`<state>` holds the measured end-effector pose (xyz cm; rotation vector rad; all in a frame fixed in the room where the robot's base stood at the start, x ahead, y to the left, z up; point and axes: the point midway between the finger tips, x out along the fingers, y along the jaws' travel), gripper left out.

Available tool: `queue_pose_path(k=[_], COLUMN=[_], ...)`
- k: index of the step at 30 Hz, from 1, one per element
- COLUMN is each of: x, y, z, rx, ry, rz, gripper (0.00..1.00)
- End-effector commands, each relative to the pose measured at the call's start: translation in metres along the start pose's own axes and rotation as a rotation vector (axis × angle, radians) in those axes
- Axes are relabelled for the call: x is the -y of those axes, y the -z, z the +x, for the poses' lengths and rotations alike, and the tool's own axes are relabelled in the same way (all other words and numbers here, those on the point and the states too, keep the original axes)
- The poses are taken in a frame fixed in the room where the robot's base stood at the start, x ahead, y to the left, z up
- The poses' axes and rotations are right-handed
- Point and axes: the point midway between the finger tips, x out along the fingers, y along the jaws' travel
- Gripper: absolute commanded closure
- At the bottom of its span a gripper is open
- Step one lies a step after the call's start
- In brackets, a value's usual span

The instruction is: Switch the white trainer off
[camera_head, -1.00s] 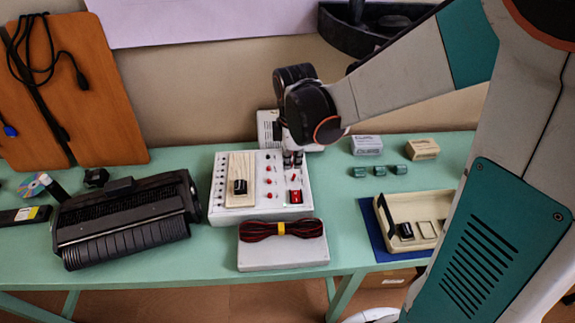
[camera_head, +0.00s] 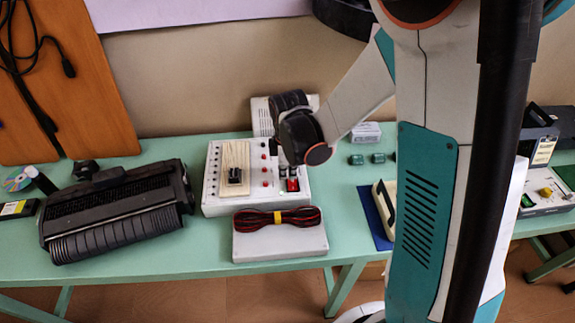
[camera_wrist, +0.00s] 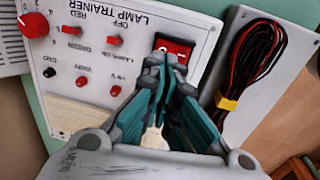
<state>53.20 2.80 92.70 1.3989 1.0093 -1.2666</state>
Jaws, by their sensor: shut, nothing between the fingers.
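The white trainer (camera_head: 213,203) stands on the table, with a wooden strip and red knobs on top. In the wrist view its panel (camera_wrist: 60,72) reads "LAMP TRAINER". Its red rocker switch (camera_head: 293,185) is at the panel's front right. The switch also shows in the wrist view (camera_wrist: 176,46), with its nearer part hidden behind my fingertips. My gripper (camera_head: 288,172) is over that corner. In the wrist view the closed, empty fingers (camera_wrist: 157,62) overlap the switch's edge. I cannot tell whether they touch it, or which side of the rocker is down.
A grey-white box (camera_head: 280,246) with a red-black cable coil (camera_head: 277,217) lies just in front of the trainer. A black ribbed device (camera_head: 115,215) stands to the left. A vented white box (camera_head: 262,117) is behind, near the wall. Small green blocks (camera_head: 356,160) lie to the right.

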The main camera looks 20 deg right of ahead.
Motion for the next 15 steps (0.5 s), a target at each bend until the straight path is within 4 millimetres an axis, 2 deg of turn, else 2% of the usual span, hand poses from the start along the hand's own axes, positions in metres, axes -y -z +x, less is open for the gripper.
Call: queue_pose_path(k=[1, 6, 15], x=[0.000, 0.000, 0.000], y=[0.000, 0.000, 0.000], z=[0.009, 0.020, 0.021], rx=[0.000, 0.000, 0.000], ry=[0.000, 0.000, 0.000], rz=[0.000, 0.000, 0.000], gripper=[1.00, 1.00, 1.00])
